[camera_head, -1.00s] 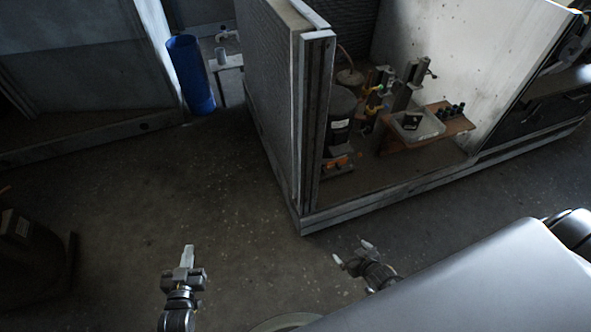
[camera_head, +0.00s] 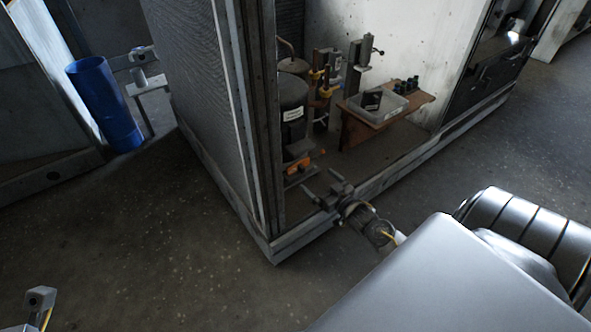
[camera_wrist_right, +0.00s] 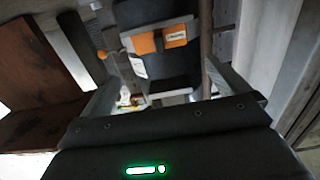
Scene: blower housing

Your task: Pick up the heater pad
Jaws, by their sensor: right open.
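I cannot tell for sure which thing is the heater pad. A flat black piece (camera_head: 372,99) lies in a clear plastic tray (camera_head: 384,112) on a brown wooden shelf.
The black tank (camera_head: 292,108) stands beside a tall grey panel (camera_head: 205,90). Metal fixtures (camera_head: 360,56) stand behind the shelf (camera_head: 356,128). A blue bin (camera_head: 104,105) is at the far left. The floor (camera_head: 130,235) in front is clear.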

